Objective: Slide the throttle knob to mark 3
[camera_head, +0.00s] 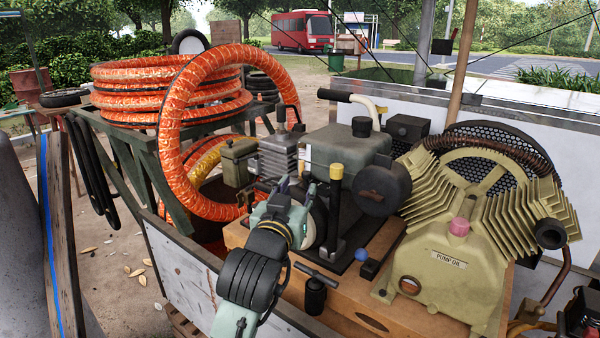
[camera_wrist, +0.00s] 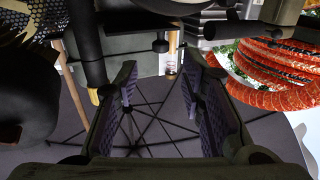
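My gripper (camera_head: 283,190) reaches over the cart's engine (camera_head: 352,145) in the head view, its tip in front of the finned block. In the wrist view my gripper (camera_wrist: 158,100) is open, its two purple-padded fingers apart with nothing held between them. A small dark knob (camera_wrist: 160,46) shows beyond the fingertips there, under a black bar; I cannot tell whether it is the throttle knob. A small pale label with orange (camera_wrist: 170,64) is near it. No numbered mark is readable. In the head view the arm and gripper cover part of the engine's front.
A yellow-topped black post (camera_head: 336,185) stands right of my gripper; its yellow tip (camera_wrist: 93,96) shows in the wrist view. A blue ball knob (camera_head: 361,255) and black T-handle (camera_head: 317,285) are lower. The orange hose coil (camera_head: 215,140) is left, the pump (camera_head: 450,255) right.

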